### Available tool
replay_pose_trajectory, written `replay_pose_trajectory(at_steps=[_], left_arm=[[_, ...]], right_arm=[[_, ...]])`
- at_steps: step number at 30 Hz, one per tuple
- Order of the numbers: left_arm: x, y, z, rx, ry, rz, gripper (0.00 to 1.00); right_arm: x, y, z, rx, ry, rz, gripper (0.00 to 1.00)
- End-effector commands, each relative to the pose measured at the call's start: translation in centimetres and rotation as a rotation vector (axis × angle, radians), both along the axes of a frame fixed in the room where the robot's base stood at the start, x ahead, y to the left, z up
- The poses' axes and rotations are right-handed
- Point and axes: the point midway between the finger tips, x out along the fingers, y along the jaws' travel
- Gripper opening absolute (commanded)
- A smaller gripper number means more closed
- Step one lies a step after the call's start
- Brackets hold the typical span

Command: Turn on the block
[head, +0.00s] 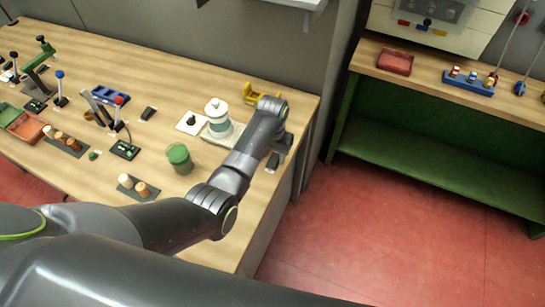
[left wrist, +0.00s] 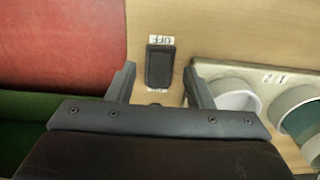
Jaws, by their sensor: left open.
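A black rocker switch block (left wrist: 160,66) lies on the wooden tabletop in the left wrist view. A white label reading OFF (left wrist: 161,40) is at its upper end; a second label at its lower end is partly hidden and unreadable. My left gripper (left wrist: 158,86) is open and empty, with its fingers on either side of the block's lower end and apart from it. In the head view my left gripper (head: 279,153) is low over the table's right edge, and the arm and gripper hide most of the block there. My right gripper is not in view.
A white-and-green stacked container (head: 218,117) stands left of my gripper, and a green jar (head: 179,158) nearer. A yellow holder (head: 262,94) is behind. In the left wrist view, a cup tray labelled 1 and 2 (left wrist: 215,69) is close to the right finger. Red floor lies beyond the table edge.

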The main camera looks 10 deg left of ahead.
Motion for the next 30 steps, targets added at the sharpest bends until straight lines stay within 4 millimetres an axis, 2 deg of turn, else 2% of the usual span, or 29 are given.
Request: replay_pose_trajectory(at_steps=[6,18,28,30], left_arm=[[0.0,0.0,-2.0,0.000,0.001,0.000,0.47],[0.1,0.0,-2.4,0.000,-0.001,0.000,0.46],[0.1,0.0,-2.4,0.000,-0.001,0.000,0.03],[0.1,0.0,-2.4,0.000,0.000,0.000,0.03]], right_arm=[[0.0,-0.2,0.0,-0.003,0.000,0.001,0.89],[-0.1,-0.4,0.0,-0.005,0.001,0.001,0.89],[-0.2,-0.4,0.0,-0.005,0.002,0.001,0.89],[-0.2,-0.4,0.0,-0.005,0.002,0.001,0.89]])
